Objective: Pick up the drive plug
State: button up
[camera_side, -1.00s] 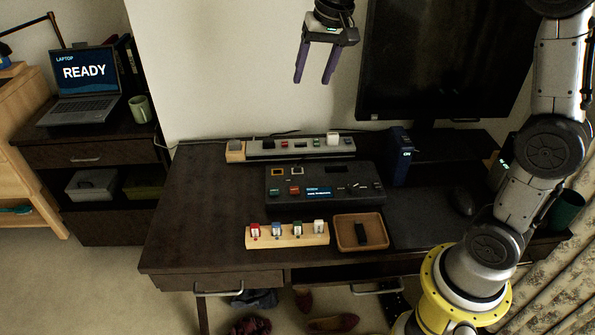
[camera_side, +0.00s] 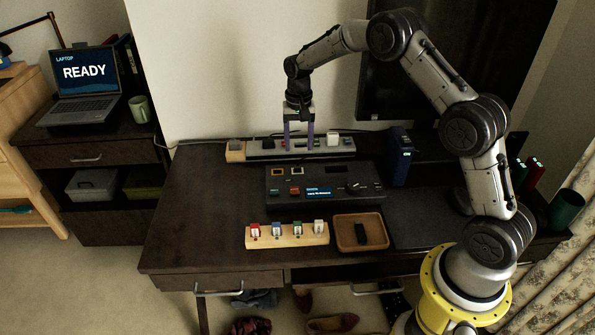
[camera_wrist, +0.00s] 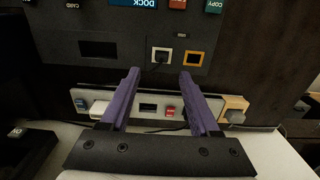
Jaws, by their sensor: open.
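My gripper (camera_side: 299,147) is open and points down over the grey power strip (camera_side: 318,149) at the back of the desk. It also shows in the wrist view (camera_wrist: 158,75), with its two purple fingers apart and nothing visible between them. The strip carries a white plug (camera_side: 333,140) right of the fingers, which also shows in the wrist view (camera_wrist: 98,107), and a red piece (camera_wrist: 169,111) between the fingers in that picture. No readable label names the drive plug, so I cannot tell which plug it is. The fingers hide parts of the strip.
A dark dock panel (camera_side: 345,179) stands in front of the strip. A wooden rack (camera_side: 288,240) of coloured pieces and a brown tray (camera_side: 344,241) holding a black block (camera_side: 361,233) lie nearer. A blue box (camera_side: 401,165) and monitor (camera_side: 375,82) stand right. The desk's left side is clear.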

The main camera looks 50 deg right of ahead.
aim_at(297, 172)
jog(key=shift+w+f, duration=0.15)
jog(key=shift+f, duration=1.7)
jog(key=shift+w+f, duration=0.15)
jog(key=shift+f, duration=1.7)
grip_shut()
